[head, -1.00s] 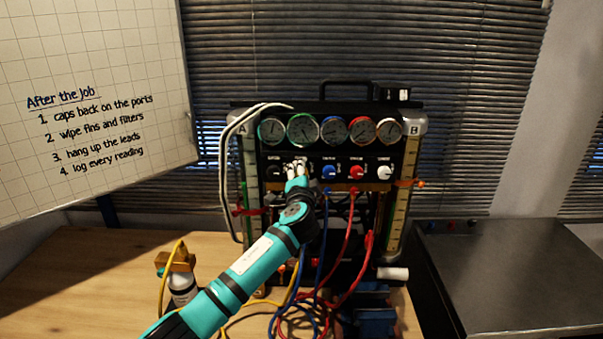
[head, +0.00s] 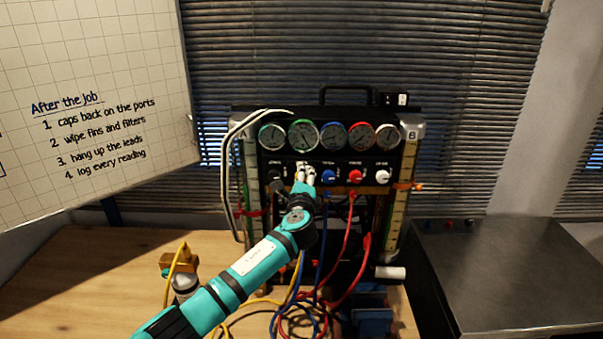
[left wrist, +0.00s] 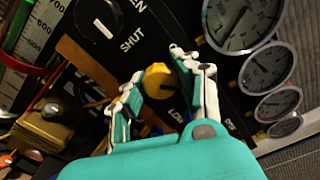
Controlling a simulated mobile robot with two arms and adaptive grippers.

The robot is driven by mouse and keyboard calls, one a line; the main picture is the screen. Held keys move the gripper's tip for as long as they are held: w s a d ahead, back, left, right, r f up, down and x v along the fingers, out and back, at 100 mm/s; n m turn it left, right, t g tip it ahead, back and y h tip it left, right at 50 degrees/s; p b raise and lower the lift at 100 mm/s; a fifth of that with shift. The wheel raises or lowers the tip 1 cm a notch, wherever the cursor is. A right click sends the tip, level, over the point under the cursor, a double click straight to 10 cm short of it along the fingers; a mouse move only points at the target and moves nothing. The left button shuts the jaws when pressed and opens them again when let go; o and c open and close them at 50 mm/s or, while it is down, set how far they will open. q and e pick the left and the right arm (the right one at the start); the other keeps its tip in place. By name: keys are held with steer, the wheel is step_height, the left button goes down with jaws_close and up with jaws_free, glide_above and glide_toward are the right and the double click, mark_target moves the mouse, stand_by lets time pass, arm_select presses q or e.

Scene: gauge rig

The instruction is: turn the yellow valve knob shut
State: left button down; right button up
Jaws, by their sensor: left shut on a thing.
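The yellow valve knob (left wrist: 158,78) sits on the rig's black panel, between the two fingers of my left gripper in the left wrist view. My left gripper (head: 306,172) is shut on it, reaching the knob row from below in the head view. There the fingers hide nearly all of the knob. Its pointer mark is not readable in either view. Panel lettering that includes "SHUT" (left wrist: 131,40) shows by the neighbouring black knob (left wrist: 98,18). My right gripper is in neither view.
A row of several gauges (head: 333,135) runs above the knobs. A blue knob (head: 328,176), a red knob (head: 355,177) and a white knob (head: 382,177) stand right of my gripper. Red hoses (head: 348,230) hang below. A bottle with a brass top (head: 180,262) stands on the bench.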

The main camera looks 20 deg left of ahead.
arm_select(q)
steer(key=m+p, duration=0.1)
steer(key=m, duration=0.2)
steer(key=shift+m, duration=0.4)
steer(key=shift+f+m, duration=0.15)
steer(key=shift+m, duration=1.85)
steer(key=c, duration=0.9)
jaws_free()
steer(key=shift+c, duration=0.2)
steer(key=v, duration=1.2)
